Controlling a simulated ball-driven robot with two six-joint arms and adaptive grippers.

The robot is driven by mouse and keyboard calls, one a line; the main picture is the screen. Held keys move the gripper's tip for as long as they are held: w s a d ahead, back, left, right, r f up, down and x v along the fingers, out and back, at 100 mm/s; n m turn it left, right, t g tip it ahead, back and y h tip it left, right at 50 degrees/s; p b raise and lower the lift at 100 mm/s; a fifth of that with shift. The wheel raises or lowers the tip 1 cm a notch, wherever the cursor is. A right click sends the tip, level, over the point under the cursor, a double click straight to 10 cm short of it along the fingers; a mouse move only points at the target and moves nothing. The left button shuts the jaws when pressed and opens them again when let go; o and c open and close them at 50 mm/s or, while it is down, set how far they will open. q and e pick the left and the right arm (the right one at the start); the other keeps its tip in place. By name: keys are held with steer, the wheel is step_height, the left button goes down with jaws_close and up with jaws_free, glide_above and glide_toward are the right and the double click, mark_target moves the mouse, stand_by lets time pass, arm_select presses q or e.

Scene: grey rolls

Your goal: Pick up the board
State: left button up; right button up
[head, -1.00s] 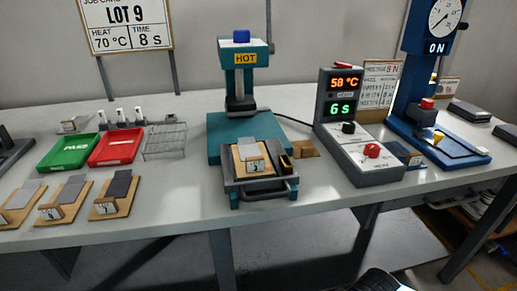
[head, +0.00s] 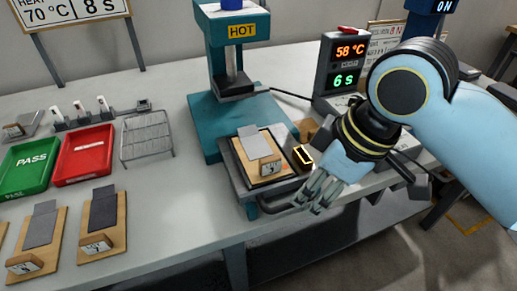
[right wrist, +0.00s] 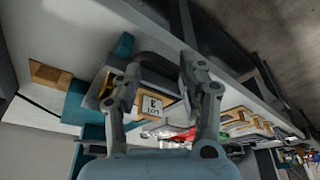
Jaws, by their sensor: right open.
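A tan board (head: 243,153) with a grey sheet and a small numbered block on it lies in the pulled-out tray (head: 237,181) of the teal HOT press. My right gripper (head: 318,195) is open and empty at the tray's right front corner, beside the tray handle and apart from the board. In the right wrist view my open fingers (right wrist: 163,75) frame part of the tray, and the numbered block (right wrist: 153,105) shows between them. My left gripper is not in view.
The HOT press (head: 215,120) stands behind the tray. The control box (head: 342,66) reads 58 °C and 6 s. Green (head: 30,180) and red (head: 85,173) trays, a wire rack (head: 147,155) and several other boards lie to the left. The table front between them is clear.

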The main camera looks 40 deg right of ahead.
mark_target(269, 159)
steer(key=w+d+r+n+g+y, duration=0.1)
steer(key=w+r+n+g+y, duration=0.15)
steer(key=w+r+n, duration=0.65)
steer(key=f, duration=0.1)
steer(key=a+f, duration=0.1)
steer(key=s+f+n+b, duration=0.1)
steer(key=shift+a+f+y, duration=0.1)
steer(key=shift+a+y, duration=0.15)
steer(key=shift+y, duration=0.1)
steer(key=x, duration=0.3)
steer(key=b+x, duration=0.1)
steer(key=x, duration=0.2)
steer(key=shift+w+d, duration=0.1)
steer(key=shift+w, duration=0.1)
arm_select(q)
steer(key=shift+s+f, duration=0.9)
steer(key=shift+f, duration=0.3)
arm_select(e)
jaws_close()
